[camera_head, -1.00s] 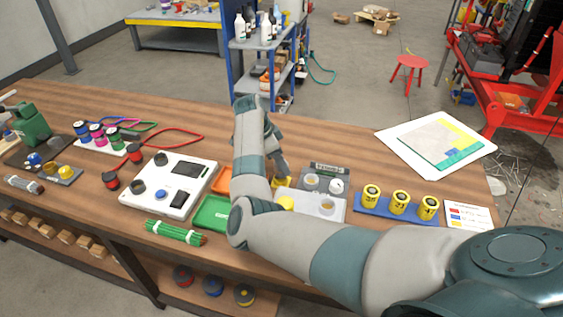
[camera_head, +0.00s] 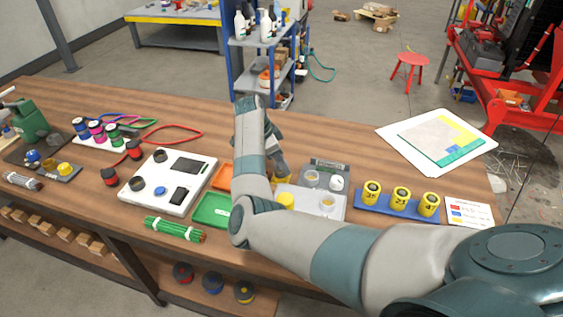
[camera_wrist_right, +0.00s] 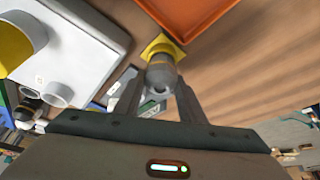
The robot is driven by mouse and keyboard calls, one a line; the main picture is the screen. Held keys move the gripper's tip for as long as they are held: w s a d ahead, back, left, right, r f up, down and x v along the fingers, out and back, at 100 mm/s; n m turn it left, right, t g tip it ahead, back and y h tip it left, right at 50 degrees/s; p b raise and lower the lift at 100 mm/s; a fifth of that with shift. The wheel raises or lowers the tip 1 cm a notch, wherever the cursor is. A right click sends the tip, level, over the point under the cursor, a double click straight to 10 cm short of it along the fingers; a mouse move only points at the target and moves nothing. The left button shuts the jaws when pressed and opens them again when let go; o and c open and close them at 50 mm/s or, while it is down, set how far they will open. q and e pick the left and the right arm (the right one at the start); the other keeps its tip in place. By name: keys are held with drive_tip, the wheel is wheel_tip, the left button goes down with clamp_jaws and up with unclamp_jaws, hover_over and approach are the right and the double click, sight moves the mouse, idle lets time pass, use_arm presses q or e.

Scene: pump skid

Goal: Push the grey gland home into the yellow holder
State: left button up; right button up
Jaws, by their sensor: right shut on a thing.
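The grey gland (camera_wrist_right: 160,75) is a short round piece with a hole in its near end. In the right wrist view it sits between the fingers of my right gripper (camera_wrist_right: 158,88), which is shut on it. A yellow piece with an angular edge, seemingly the yellow holder (camera_wrist_right: 163,46), is directly beyond the gland and in line with it, over the wooden bench. The gland's far end is hidden against the yellow, so I cannot tell how deep it sits. In the head view my right gripper (camera_head: 279,168) is mostly hidden behind my arm. My left gripper is not in view.
An orange tray (camera_head: 222,178) and a green tray (camera_head: 211,211) lie left of my right forearm. A white block (camera_head: 310,206) with a yellow cup (camera_head: 286,200) stands close on the right. A blue rack (camera_head: 385,209) holds yellow cylinders farther right.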

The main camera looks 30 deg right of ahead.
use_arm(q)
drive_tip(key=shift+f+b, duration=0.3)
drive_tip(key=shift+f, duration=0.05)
use_arm(e)
drive_tip(key=shift+f, duration=0.65)
drive_tip(key=o, duration=1.2)
drive_tip(key=b+v, duration=0.1)
drive_tip(key=v, duration=0.5)
drive_tip(key=shift+a+b, duration=0.1)
drive_tip(key=shift+b, duration=0.2)
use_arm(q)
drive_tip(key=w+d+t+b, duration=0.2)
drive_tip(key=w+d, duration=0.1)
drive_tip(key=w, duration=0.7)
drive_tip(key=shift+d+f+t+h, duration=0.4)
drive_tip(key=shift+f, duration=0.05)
use_arm(e)
drive_tip(key=shift+v, duration=5.65)
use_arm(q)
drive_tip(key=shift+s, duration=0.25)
use_arm(e)
drive_tip(key=shift+s+f, duration=0.1)
